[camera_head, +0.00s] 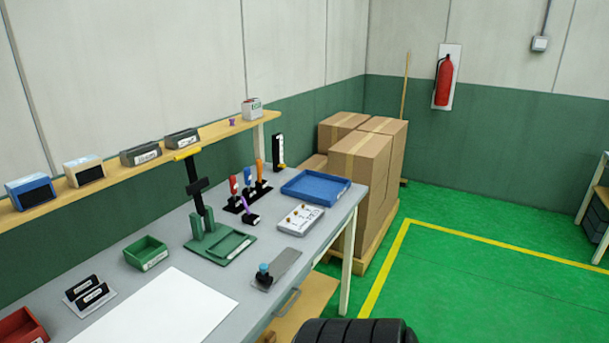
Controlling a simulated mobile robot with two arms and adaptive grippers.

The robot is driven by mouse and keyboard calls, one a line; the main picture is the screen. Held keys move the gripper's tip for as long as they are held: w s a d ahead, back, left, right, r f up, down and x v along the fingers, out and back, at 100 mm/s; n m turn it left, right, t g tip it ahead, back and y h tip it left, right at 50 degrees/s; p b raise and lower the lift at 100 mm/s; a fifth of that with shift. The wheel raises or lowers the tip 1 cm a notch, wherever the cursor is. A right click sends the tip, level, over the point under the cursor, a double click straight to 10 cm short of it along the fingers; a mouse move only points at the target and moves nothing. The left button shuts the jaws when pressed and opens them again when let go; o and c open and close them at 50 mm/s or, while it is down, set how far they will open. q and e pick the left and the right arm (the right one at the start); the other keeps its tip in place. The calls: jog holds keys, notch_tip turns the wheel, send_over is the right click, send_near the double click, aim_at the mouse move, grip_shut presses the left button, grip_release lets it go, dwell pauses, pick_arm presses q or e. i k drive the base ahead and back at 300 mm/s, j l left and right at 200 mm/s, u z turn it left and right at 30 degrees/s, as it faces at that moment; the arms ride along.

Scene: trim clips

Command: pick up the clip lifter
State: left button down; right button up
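Several upright tools with coloured handles stand in black holders on the grey workbench (214,268). They include a red-handled tool (233,186), a blue-handled tool (247,176), an orange-handled tool (260,169) and a purple-handled tool (245,204) in a separate holder in front. Their tips are hidden in the holders, and I cannot tell which one is the clip lifter. Neither of my grippers is in view.
A green fixture (228,246) with a dark upright stands left of the tools. A blue tray (316,186), a white panel with small pegs (300,219) and a grey plate with a blue knob (264,271) lie to the right. Cardboard boxes (361,163) stand beyond the bench.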

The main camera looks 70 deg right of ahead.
aim_at(259, 162)
jog(key=z, duration=2.15)
jog(key=u, duration=2.4)
jog(key=z, duration=2.4)
jog(key=i+l, duration=0.15)
jog(key=l, duration=0.15)
jog(key=i+l+u, duration=0.1)
jog(key=l, duration=0.2)
